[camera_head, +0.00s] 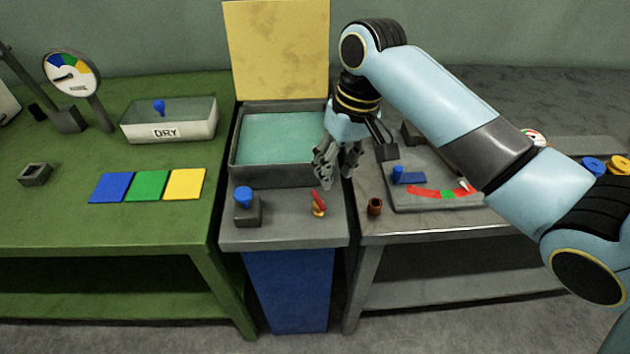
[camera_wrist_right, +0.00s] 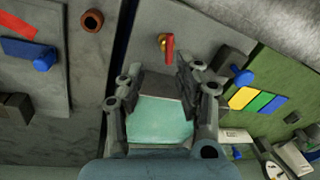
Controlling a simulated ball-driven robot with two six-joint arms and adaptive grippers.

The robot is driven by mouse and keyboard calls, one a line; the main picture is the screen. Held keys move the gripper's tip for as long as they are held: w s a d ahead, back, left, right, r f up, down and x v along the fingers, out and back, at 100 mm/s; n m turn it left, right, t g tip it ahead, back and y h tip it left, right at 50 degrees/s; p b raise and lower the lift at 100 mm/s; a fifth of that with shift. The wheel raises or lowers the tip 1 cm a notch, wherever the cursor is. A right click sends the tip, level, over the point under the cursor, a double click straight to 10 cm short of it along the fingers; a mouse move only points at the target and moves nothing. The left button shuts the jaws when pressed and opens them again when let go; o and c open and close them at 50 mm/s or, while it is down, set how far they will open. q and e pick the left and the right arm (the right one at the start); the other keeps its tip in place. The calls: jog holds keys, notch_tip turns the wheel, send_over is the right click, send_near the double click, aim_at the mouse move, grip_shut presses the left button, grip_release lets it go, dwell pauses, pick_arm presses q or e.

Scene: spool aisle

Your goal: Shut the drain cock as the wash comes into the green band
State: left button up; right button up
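The drain cock (camera_head: 318,203) has a red handle on a brass body, at the front of the grey sink unit. It also shows in the right wrist view (camera_wrist_right: 168,46). The teal wash (camera_head: 280,138) lies in the grey basin (camera_head: 237,175) behind it. A round dial (camera_head: 72,72) at left has blue, green and yellow bands; its dark needle points left, apart from the green band. My right gripper (camera_head: 338,172) is open and empty, over the basin's front right corner, behind and above the cock. My left gripper is out of view.
A blue-knobbed block (camera_head: 246,207) stands left of the cock, a brown cup (camera_head: 375,206) right. Blue, green (camera_head: 147,186) and yellow plates and a DRY tray (camera_head: 168,122) are on the green table. A board (camera_head: 410,207) with a red-green arc is at right.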

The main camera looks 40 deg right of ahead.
aim_at(316, 193)
notch_tip(316, 193, up, 4)
jog(key=w, duration=0.3)
jog(key=shift+y, duration=0.3)
jog(key=x, duration=1)
jog(key=shift+s+f, duration=0.35)
jog(key=shift+f, duration=0.05)
grip_shut()
